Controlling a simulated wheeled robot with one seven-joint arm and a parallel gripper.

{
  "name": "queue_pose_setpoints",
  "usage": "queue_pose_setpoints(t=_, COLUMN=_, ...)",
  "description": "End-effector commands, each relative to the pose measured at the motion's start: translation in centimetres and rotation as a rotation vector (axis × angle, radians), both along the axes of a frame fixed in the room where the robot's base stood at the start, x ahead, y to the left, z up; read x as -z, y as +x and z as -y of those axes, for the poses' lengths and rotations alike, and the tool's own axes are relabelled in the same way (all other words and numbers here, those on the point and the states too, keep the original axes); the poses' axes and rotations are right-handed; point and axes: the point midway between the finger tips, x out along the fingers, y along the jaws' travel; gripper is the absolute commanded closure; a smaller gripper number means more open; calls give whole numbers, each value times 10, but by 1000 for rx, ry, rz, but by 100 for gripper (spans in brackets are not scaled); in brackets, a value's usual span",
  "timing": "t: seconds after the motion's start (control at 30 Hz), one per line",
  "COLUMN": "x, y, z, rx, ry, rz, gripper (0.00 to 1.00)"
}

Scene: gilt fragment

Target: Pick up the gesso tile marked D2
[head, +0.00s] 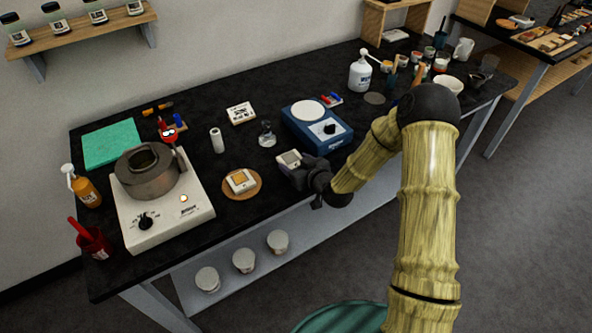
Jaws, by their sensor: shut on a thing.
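A pale, square gesso tile (289,158) is at the tip of my gripper (297,170), near the table's front edge. My gripper is shut on this tile. Any marking on it is too small to read, so I cannot tell whether it is D2. Another pale tile (240,181) with a tan-gold patch lies on a round cork mat (234,195), left of my gripper and apart from it. Its marking is also unreadable. The dark fingers hide part of the held tile.
A blue scale (330,140) stands just behind my gripper. A hot plate (143,226) with a metal pot (150,178) stands at the left. A small white box (240,113), a white cylinder (217,140) and a glass bottle (267,134) stand behind. Some dark tabletop between them is clear.

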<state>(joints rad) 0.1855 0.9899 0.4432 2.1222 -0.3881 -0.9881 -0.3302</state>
Motion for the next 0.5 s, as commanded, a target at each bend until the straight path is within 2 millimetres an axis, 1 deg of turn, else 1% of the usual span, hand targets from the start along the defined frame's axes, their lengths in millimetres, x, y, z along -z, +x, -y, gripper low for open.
queue_pose_setpoints(t=0.03, x=-10, y=1, z=0, rx=0, ry=-1, rz=6, gripper=63)
queue_pose_setpoints(t=0.1, x=-23, y=1, z=0, rx=0, ry=-1, rz=6, gripper=63)
queue_pose_setpoints(t=0.3, x=-53, y=0, z=0, rx=-1, ry=0, rz=5, gripper=63)
queue_pose_setpoints(t=0.4, x=-61, y=0, z=0, rx=0, ry=1, rz=3, gripper=63)
queue_pose_setpoints(t=0.5, x=-65, y=0, z=0, rx=0, ry=0, rz=1, gripper=63)
